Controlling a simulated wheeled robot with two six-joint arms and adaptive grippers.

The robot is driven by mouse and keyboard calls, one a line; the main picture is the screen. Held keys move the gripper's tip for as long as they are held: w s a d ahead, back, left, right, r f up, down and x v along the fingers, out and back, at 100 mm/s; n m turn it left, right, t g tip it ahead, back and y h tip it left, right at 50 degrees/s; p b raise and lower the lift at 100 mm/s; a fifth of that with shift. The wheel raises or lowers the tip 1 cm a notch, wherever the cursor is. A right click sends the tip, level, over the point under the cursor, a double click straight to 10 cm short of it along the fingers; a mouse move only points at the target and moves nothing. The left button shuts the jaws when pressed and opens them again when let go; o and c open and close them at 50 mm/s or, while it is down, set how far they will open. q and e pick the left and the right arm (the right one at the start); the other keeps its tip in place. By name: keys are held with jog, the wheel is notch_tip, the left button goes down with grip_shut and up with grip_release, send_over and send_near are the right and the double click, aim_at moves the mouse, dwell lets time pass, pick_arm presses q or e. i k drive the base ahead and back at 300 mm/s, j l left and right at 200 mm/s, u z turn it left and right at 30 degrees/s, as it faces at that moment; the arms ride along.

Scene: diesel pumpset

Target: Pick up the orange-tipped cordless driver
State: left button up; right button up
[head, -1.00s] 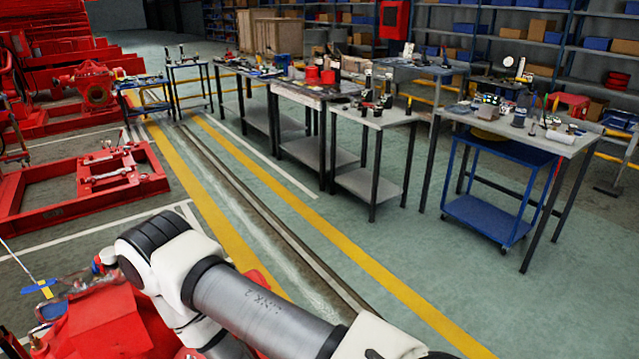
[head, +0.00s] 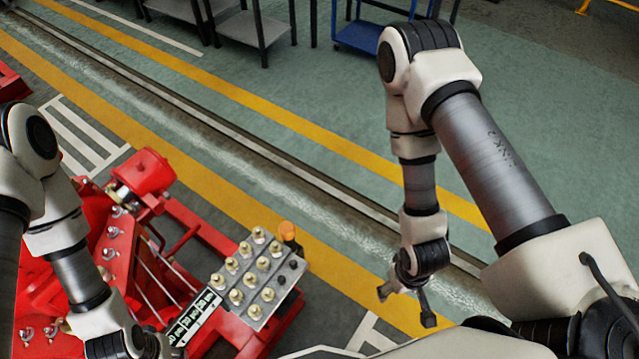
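A small orange-tipped object with a dark body, which looks like the cordless driver (head: 288,231), stands at the upper right corner of a metal block with brass fittings (head: 238,290). Its lower part is hidden, so I cannot tell how it rests. My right gripper (head: 406,305) hangs to the right of it and lower in the picture, apart from it, with its fingers spread and nothing between them. My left arm comes down at the lower left. Its gripper (head: 168,347) is only partly in view at the bottom edge, and its fingers are not clear.
The red pumpset frame (head: 190,225) fills the lower left, with a labelled strip (head: 195,318) beside the block. Yellow floor lines and a rail channel cross the floor. Grey workbenches (head: 262,28) and a blue cart (head: 365,38) stand at the top. The floor between is clear.

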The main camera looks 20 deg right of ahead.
aim_at(286, 233)
jog(key=z, duration=0.2)
jog(key=u, duration=1.85)
jog(key=k+l+z, duration=0.15)
jog(key=l, duration=0.25)
jog(key=k+l+z, duration=0.15)
jog(key=l, duration=0.2)
jog(key=k+l+z, duration=0.15)
jog(key=l, duration=0.3)
